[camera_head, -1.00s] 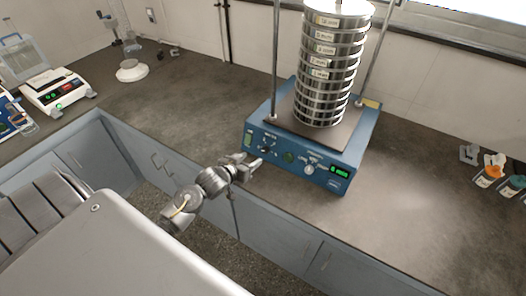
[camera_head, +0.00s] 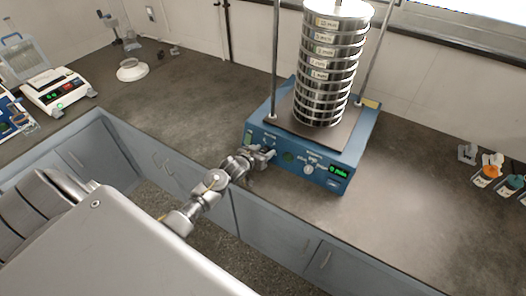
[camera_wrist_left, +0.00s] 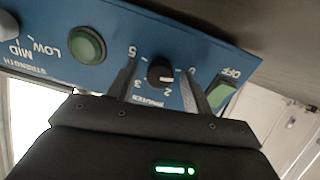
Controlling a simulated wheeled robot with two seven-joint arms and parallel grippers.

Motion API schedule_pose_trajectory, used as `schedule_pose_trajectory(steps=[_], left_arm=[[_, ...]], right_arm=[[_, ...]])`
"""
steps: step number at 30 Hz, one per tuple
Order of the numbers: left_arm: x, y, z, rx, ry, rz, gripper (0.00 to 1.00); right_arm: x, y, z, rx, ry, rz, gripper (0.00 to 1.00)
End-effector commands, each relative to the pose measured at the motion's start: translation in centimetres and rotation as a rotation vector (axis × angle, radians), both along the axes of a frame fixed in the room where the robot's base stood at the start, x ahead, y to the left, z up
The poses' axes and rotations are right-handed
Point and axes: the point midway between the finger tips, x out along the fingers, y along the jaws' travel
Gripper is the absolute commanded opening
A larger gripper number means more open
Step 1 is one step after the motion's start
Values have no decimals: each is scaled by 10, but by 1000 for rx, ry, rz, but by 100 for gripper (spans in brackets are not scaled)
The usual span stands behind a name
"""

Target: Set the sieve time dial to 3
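The blue sieve shaker (camera_head: 338,183) stands on the counter with a stack of metal sieves (camera_head: 328,62) on it. The black time dial (camera_wrist_left: 160,72) shows in the left wrist view, with printed numbers such as 5, 3 and 2 around it. Its exact setting cannot be read. My left gripper (camera_head: 264,154) is at the panel's left part and covers the dial in the head view. In the left wrist view my left gripper (camera_wrist_left: 159,72) is open, one finger on each side of the dial, with visible gaps. My right gripper is not in view.
A green button (camera_wrist_left: 87,45) sits beside the dial, and a green OFF switch (camera_wrist_left: 222,95) is on its other side. The strength knob (camera_head: 309,169) and lit display (camera_head: 339,172) are further right.

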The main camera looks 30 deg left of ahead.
Motion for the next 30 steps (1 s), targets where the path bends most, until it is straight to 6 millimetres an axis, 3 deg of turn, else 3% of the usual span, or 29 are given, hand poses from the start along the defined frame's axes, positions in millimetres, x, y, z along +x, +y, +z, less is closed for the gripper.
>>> schedule_pose_trajectory(steps=[2, 10, 20, 30], left_arm=[[0, 0, 0, 0, 0, 0, 41], [0, 0, 0, 0, 0, 1, 6], [0, 0, 0, 46, 0, -16, 6], [0, 0, 0, 276, 2, -101, 6]], right_arm=[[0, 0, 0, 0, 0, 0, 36], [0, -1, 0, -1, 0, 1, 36], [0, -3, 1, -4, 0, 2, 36], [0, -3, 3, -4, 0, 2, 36]])
